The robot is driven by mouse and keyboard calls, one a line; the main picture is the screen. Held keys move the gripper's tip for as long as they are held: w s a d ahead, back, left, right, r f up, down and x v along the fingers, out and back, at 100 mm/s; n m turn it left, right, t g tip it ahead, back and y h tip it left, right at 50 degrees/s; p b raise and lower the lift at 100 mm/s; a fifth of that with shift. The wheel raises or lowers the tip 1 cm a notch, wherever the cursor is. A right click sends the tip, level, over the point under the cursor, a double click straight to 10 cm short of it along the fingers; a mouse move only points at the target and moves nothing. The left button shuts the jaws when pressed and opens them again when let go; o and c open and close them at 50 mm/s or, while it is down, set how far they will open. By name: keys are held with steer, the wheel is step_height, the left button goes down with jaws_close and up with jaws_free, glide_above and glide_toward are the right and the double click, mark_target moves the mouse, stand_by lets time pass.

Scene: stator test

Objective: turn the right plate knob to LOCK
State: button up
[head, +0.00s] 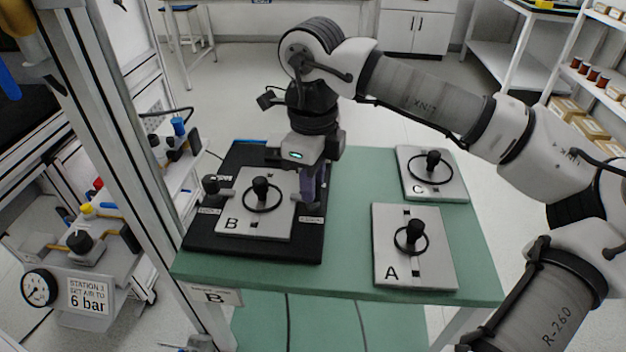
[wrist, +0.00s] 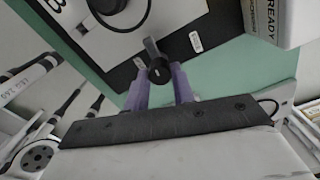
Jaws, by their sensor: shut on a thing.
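Plate B (head: 228,205), light grey with a black knobbed handle and ring, lies on a black base (head: 300,250) on the green table. The right plate knob (wrist: 160,70) is black with a grey bar pointing up-left in the wrist view; it sits at the plate's right edge. My gripper (head: 310,197) points down there, its purple fingers (wrist: 160,84) shut on the knob from both sides. In the head view the fingers largely hide this knob. Small white labels lie beside it, one clear in the wrist view (wrist: 195,42); their text is unreadable. The left knob (head: 210,184) is uncovered.
Plate A (head: 390,262) and plate C (head: 448,190), each with a ringed handle, lie on the right of the green table (head: 350,180). A metal post (head: 115,150) stands at the left. A white box marked READY (wrist: 285,20) shows in the wrist view.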

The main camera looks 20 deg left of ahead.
steer(key=shift+n, duration=0.5)
steer(key=o, duration=1)
step_height(320, 180, up, 14)
steer(key=p, duration=0.1)
stand_by(0.4)
